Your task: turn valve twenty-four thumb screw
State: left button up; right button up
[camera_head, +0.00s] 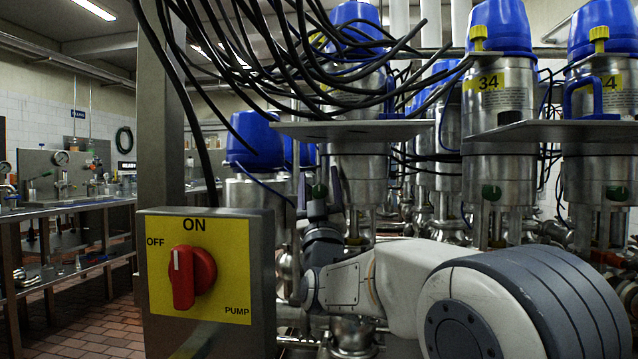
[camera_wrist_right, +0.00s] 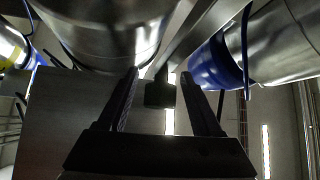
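The nearest left steel valve (camera_head: 358,180) has a blue cap and a yellow label mostly hidden by cables, so I cannot read its number. A small green thumb screw (camera_head: 320,191) shows low on its front. My right gripper (camera_head: 319,182) points up there, its two fingers apart on either side of the screw. In the right wrist view, the open fingers (camera_wrist_right: 159,74) have a dark block (camera_wrist_right: 160,93) between them, with gaps on both sides. I cannot tell whether either finger touches it. My left gripper is out of view.
A valve labelled 34 (camera_head: 487,83) and another with a partly hidden label (camera_head: 606,84) stand to the right. Flat metal plates (camera_head: 355,130) jut out above the screws. Black cables (camera_head: 300,45) hang overhead. A yellow pump switch box (camera_head: 207,265) stands at left front.

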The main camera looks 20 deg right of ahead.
jog(key=shift+s, duration=0.1)
jog(key=v, duration=1)
jog(key=shift+s, duration=0.15)
jog(key=shift+f, duration=0.1)
